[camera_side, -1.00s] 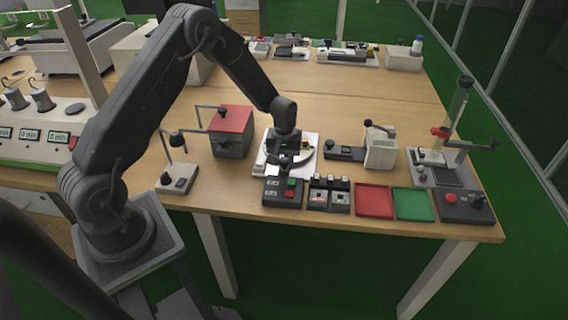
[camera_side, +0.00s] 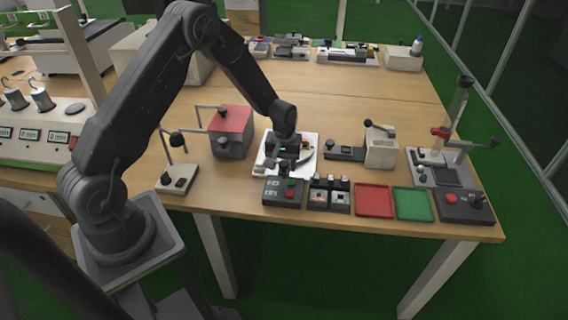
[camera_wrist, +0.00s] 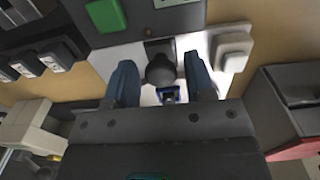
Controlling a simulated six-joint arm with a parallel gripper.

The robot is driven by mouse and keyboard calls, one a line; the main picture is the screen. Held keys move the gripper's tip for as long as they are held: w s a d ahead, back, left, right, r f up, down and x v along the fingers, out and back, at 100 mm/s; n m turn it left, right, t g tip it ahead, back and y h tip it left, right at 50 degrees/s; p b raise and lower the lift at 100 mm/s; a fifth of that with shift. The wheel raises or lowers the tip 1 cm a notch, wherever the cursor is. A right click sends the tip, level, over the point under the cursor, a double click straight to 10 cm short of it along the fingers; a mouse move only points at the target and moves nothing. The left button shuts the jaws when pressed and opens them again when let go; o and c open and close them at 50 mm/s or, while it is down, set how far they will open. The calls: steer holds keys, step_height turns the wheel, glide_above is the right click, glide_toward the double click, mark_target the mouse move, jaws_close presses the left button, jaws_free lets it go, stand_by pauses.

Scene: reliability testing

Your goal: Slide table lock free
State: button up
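The slide table seems to be the device on the white plate (camera_side: 268,163) near the table's front, under my gripper. My gripper (camera_side: 290,152) is low over it in the side view, and the arm hides part of it. In the wrist view, my gripper's two blue fingers (camera_wrist: 161,80) are apart. A dark round knob (camera_wrist: 160,70) shows between them, with a visible gap on each side. A small blue part (camera_wrist: 169,94) lies just below the knob in that view. I cannot tell which of these parts is the lock.
Red (camera_side: 374,200) and green (camera_side: 413,203) trays lie at front right.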

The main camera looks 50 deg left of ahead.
mark_target(284, 164)
steer(key=shift+r, duration=2.55)
steer(key=shift+r, duration=0.2)
steer(key=s+d+r+m+t, duration=0.1)
steer(key=s+d+r+m, duration=0.15)
steer(key=r, duration=0.65)
steer(key=s+d+r+m+t, duration=0.1)
steer(key=s+d+r, duration=0.25)
steer(key=r, duration=0.55)
steer(key=s+d+r+m+t, duration=0.1)
steer(key=s+r, duration=0.3)
steer(key=s, duration=0.5)
steer(key=s+d+r+m+t, duration=0.2)
steer(key=s+d+r+m, duration=0.1)
steer(key=s, duration=0.6)
steer(key=shift+s+d+r+m+t, duration=0.2)
steer(key=shift+d+r+m+t, duration=0.15)
steer(key=shift+d+m, duration=0.4)
